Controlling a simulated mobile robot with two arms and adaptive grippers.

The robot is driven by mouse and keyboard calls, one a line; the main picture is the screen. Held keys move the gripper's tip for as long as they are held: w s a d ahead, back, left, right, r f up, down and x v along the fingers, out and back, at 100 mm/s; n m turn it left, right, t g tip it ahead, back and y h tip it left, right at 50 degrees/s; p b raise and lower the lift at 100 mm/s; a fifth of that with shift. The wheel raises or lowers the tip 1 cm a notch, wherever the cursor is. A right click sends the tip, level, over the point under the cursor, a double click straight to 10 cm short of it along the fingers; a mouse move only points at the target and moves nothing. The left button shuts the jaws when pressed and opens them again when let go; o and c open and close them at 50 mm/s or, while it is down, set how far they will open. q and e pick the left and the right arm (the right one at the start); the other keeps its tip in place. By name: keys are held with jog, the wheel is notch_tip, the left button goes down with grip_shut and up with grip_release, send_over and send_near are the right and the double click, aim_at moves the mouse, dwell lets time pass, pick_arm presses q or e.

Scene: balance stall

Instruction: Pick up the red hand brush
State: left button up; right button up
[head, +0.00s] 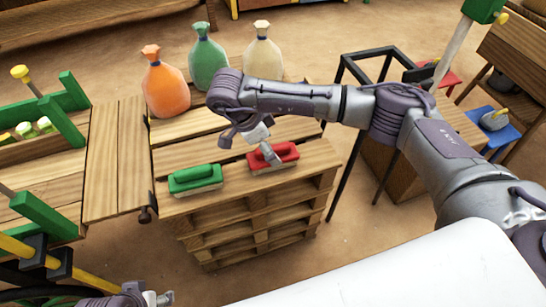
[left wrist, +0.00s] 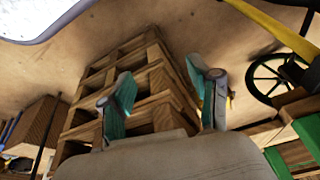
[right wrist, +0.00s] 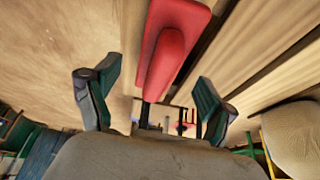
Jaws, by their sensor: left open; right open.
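The red hand brush (head: 288,151) lies on top of the pallet stack, near its right side. It shows large in the right wrist view (right wrist: 168,48), its handle pointing between my spread fingers. My right gripper (head: 268,153) is open over the left part of the brush; it also shows in the right wrist view (right wrist: 157,88). Whether a finger touches the brush I cannot tell. My left gripper (head: 150,299) is low at the bottom left of the head view. In the left wrist view it is open and empty (left wrist: 160,92), facing the pallet stack's side.
A green hand brush (head: 195,179) lies left of the red one on the pallet stack (head: 235,205). Orange (head: 166,88), green (head: 208,62) and cream (head: 262,58) sacks stand behind. A black metal frame (head: 345,160) stands to the right.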

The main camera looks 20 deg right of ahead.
jog(key=x, duration=0.4)
jog(key=shift+s+f+b, duration=0.1)
jog(key=shift+f+b, duration=0.1)
jog(key=shift+b, duration=0.2)
jog(key=shift+d+f, duration=0.2)
jog(key=shift+f, duration=0.1)
jog(key=c, duration=1.4)
pick_arm(q)
jog(key=shift+v, duration=0.8)
pick_arm(e)
jog(key=shift+o, duration=0.2)
jog(key=shift+r, duration=0.15)
jog(key=shift+r, duration=0.2)
notch_tip(320, 180, up, 3)
jog(key=shift+r+p, duration=0.25)
jog(key=shift+p, duration=0.2)
pick_arm(q)
jog(key=s+p+x, duration=0.1)
jog(key=p+x, duration=0.1)
jog(key=x, duration=0.7)
jog(key=shift+f, duration=0.5)
pick_arm(e)
jog(key=s+d+r, duration=0.3)
jog(key=s+r, duration=0.4)
jog(key=s, duration=0.4)
